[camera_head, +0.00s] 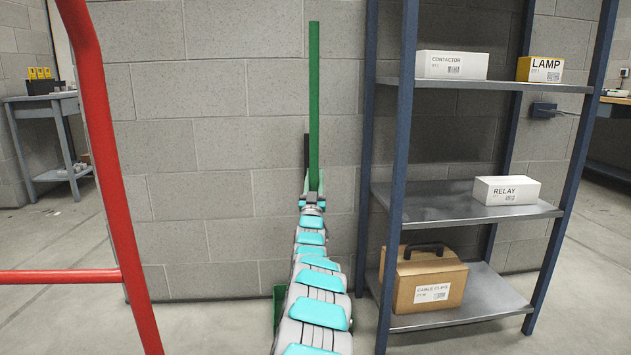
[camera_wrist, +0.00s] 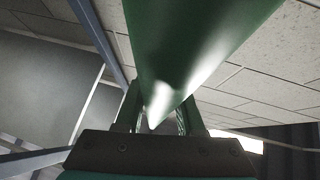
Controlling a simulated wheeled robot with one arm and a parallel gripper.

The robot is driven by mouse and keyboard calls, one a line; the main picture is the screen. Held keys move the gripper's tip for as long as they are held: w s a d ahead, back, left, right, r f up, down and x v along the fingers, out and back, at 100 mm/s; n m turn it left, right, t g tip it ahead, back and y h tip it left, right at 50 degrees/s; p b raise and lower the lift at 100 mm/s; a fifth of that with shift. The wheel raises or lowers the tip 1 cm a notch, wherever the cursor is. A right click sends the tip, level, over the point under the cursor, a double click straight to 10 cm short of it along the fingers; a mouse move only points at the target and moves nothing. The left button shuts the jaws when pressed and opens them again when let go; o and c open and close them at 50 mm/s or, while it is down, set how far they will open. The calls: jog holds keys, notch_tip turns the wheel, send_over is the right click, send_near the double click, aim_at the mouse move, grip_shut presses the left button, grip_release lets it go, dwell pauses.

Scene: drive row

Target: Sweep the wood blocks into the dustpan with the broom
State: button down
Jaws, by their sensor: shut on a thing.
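The green broom handle (camera_head: 314,100) stands upright in front of the block wall. My gripper (camera_head: 312,190) is shut on it at the lower end of the part that shows. In the wrist view the handle (camera_wrist: 190,45) fills the middle, between the two fingers of my gripper (camera_wrist: 160,115). My arm hides whatever is lower on the broom. A green piece (camera_head: 278,305) shows near the floor, left of my arm; I cannot tell whether it is the broom's head or the dustpan. No wood blocks show in either view.
A metal shelf rack (camera_head: 435,207) stands close on the right, with white boxes and a brown cable clamps case (camera_head: 425,278). A red tubular frame (camera_head: 100,160) is near on the left. A workbench (camera_head: 45,98) stands farther left. Bare floor shows between the frame and my arm.

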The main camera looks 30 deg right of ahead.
jog(key=shift+w+d+r, duration=0.15)
jog(key=shift+w+d, duration=0.1)
jog(key=shift+w, duration=0.25)
jog(key=shift+w+d, duration=0.35)
jog(key=shift+w, duration=0.4)
jog(key=shift+w+d, duration=0.3)
jog(key=shift+w, duration=0.45)
jog(key=shift+r, duration=0.1)
